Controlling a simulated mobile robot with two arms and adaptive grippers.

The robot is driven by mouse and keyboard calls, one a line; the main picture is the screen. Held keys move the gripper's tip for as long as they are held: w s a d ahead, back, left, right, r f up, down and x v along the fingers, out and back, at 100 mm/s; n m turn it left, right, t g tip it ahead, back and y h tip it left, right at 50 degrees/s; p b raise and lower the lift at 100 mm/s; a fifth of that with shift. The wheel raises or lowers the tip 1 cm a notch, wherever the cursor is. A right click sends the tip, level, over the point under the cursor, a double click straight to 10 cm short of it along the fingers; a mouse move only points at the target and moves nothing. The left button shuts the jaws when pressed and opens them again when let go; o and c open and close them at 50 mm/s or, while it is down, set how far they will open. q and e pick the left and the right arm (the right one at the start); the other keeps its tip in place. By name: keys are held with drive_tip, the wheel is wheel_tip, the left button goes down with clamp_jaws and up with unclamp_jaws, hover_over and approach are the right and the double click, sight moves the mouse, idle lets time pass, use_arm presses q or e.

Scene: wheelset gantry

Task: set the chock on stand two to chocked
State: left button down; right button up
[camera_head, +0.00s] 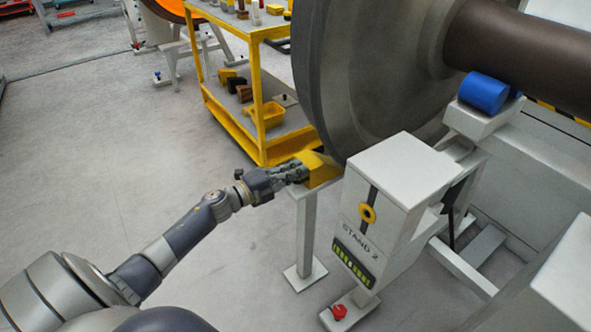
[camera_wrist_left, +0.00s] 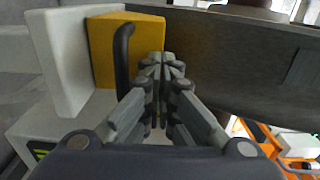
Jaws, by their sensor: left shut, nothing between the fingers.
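The yellow chock (camera_head: 321,170) sits on a white support post beside the stand two housing (camera_head: 403,165), at the lower edge of the large grey wheel (camera_head: 350,80). I cannot tell whether chock and wheel touch. In the left wrist view the chock (camera_wrist_left: 104,50) fills the upper left and has a curved black handle (camera_wrist_left: 121,60). My left gripper (camera_head: 301,172) is shut and empty right at the chock. In the left wrist view its fingertips (camera_wrist_left: 163,66) are in front of the yellow face, to the right of the handle; contact is unclear. My right gripper is not in view.
A yellow cart (camera_head: 240,125) with blocks and a bin stands behind my left gripper. A blue roller (camera_head: 484,92) sits under the brown axle (camera_head: 520,50). A red knob (camera_head: 339,311) is at the stand's foot. The floor at left is clear.

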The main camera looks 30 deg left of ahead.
sight(314, 160)
use_arm(q)
drive_tip(key=shift+w+d, duration=0.1)
drive_tip(key=shift+w, duration=0.2)
drive_tip(key=b+x, duration=0.1)
drive_tip(key=x, duration=0.4)
drive_tip(key=shift+w, duration=0.15)
drive_tip(key=shift+w+d, duration=0.2)
drive_tip(key=shift+w, duration=0.05)
drive_tip(key=shift+r, duration=0.15)
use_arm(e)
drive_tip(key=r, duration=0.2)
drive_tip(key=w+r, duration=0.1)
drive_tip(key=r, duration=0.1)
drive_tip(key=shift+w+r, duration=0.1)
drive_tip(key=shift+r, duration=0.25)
